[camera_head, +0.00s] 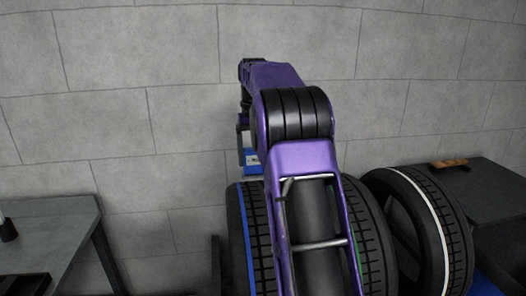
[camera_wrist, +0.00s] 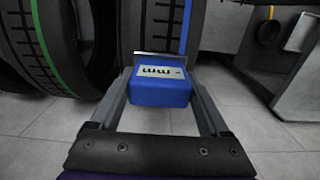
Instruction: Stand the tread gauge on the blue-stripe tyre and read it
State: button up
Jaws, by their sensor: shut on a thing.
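The tread gauge (camera_wrist: 160,94) is a blue box with a pale display panel and a grey metal edge at its far side. My gripper (camera_wrist: 158,74) is shut on it, one finger on each side. In the head view the gauge (camera_head: 251,158) shows just above the blue-stripe tyre (camera_head: 240,235), below my gripper (camera_head: 243,130). The same tyre (camera_wrist: 168,20) stands behind the gauge in the wrist view, its blue line at its right edge. I cannot tell whether gauge and tread touch. The display marks are too small to read.
A green-stripe tyre (camera_wrist: 50,45) stands beside it, and a white-stripe tyre (camera_head: 430,225) stands farther right in the head view. A grey table (camera_head: 50,225) is at left; a dark cabinet (camera_head: 490,190) with a wooden-handled item (camera_head: 449,163) is at right. A block wall is behind.

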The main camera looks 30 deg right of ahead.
aim_at(256, 176)
jog(key=shift+w+d, duration=0.15)
jog(key=shift+d, duration=0.1)
jog(key=shift+f+b, duration=0.7)
jog(key=shift+f, duration=2.15)
jog(key=shift+f, duration=0.6)
jog(key=o, duration=1.3)
notch_tip(256, 176, up, 16)
jog(key=shift+r+p, duration=0.15)
jog(key=shift+p, duration=0.55)
jog(key=shift+r, duration=0.55)
